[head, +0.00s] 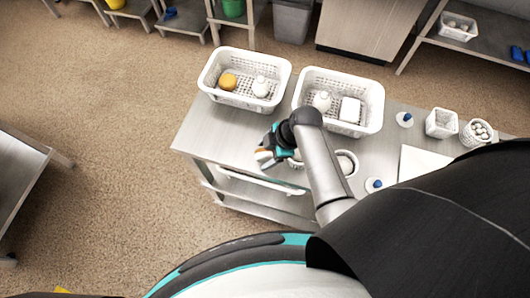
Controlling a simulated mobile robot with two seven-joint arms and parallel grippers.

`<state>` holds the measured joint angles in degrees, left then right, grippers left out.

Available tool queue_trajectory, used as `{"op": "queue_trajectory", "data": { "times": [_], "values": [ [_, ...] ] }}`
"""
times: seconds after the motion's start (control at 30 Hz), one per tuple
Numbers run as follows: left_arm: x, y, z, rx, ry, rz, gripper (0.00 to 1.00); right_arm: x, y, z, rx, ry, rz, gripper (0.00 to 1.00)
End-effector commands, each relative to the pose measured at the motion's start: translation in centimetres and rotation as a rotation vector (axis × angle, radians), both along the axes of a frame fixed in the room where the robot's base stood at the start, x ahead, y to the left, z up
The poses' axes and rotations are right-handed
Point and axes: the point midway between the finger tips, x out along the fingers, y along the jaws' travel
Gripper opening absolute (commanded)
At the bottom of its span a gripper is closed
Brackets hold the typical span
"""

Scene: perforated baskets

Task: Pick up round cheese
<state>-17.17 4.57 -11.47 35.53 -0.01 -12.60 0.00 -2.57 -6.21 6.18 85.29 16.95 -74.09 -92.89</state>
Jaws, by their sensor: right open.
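A round yellow-orange item (228,82), which looks like the round cheese, lies in the left white perforated basket (244,101). A white bottle-like item (261,87) stands to its right in the same basket. My right gripper (263,158) is open at the table's front edge, nearer to me than the left basket and apart from it. Its fingers are small and partly hidden by its own body. My left gripper is not in view.
A second basket (371,119) holds a white bottle-like item (322,101) and a white block (350,110). A round white container (346,163) stands beside my right arm; another white thing is partly hidden behind it. Small containers (441,124) stand at the right. The table's left end (205,128) is clear.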

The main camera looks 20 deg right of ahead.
Motion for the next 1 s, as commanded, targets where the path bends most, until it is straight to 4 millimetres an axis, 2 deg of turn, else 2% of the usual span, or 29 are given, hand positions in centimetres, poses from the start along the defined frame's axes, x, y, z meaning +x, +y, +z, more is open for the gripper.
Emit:
{"op": "queue_trajectory", "data": {
  "times": [0.07,0.1,0.73,1.0],
  "values": [
    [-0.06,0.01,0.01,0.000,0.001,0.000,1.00,0.02,-0.02,0.04,0.000,-0.001,0.000,0.75],
    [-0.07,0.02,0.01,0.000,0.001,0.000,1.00,0.02,-0.02,0.04,0.000,-0.001,0.000,0.72],
    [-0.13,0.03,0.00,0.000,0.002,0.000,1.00,0.01,-0.04,0.05,-0.001,0.000,0.000,0.01],
    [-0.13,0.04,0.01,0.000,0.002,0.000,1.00,0.01,-0.05,0.06,0.000,-0.001,0.000,0.00]
  ]
}}
